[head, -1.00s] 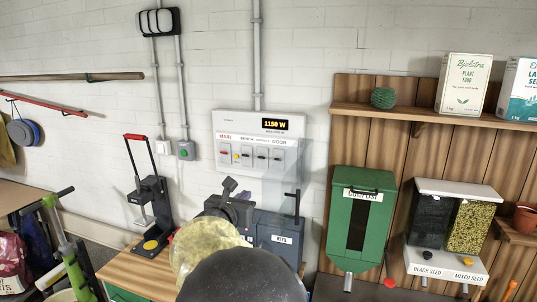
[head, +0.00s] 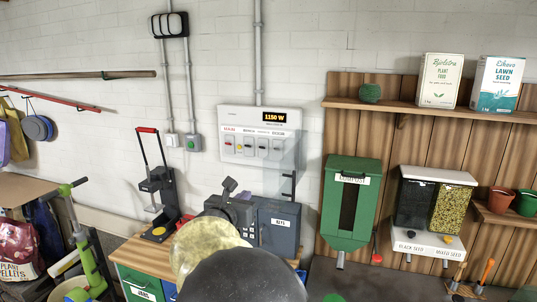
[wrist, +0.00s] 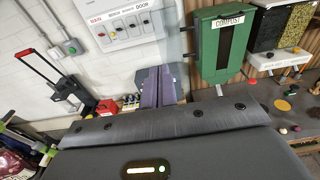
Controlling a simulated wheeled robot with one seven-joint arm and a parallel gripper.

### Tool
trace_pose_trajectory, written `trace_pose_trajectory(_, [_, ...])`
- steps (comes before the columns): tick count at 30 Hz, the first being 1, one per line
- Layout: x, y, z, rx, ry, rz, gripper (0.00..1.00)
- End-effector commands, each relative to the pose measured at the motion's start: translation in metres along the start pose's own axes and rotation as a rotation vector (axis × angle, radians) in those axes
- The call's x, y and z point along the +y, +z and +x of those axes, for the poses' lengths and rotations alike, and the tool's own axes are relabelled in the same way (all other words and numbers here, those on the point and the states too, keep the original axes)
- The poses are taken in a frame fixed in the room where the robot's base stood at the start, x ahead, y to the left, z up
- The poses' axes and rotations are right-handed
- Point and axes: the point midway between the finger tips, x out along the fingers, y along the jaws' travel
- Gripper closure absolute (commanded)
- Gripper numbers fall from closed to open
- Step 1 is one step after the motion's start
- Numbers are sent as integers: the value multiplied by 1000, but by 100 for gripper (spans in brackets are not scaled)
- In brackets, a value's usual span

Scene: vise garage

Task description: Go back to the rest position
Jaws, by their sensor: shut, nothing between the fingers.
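My gripper (wrist: 158,88) shows in the wrist view as two grey-purple fingers side by side, shut with nothing between them. It points toward the wall below the switch panel (wrist: 125,27) and left of the green compost dispenser (wrist: 222,42). In the head view my own arm fills the bottom middle, and the fingers cannot be made out there. The switch panel (head: 260,133) on the white wall reads 1150 W. The compost dispenser (head: 350,203) hangs to its right.
A wooden bench (head: 150,258) carries a black lever press (head: 155,200) and a grey KEYS box (head: 278,225). Seed dispensers (head: 435,210) hang at right, below a shelf (head: 400,110) with two cartons. A green-handled tool (head: 88,250) and bags stand at left.

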Motion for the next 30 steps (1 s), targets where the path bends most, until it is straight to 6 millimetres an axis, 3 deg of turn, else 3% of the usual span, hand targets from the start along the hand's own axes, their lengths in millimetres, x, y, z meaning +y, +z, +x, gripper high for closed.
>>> trace_pose_trajectory(8, [-18, -15, 7, 49, -37, 58, 100])
trace_pose_trajectory(19, [-73, -64, 18, 207, -164, 258, 100])
trace_pose_trajectory(23, [-104, -94, 18, 292, -249, 389, 100])
trace_pose_trajectory(30, [-187, -180, -4, 504, -547, 830, 100])
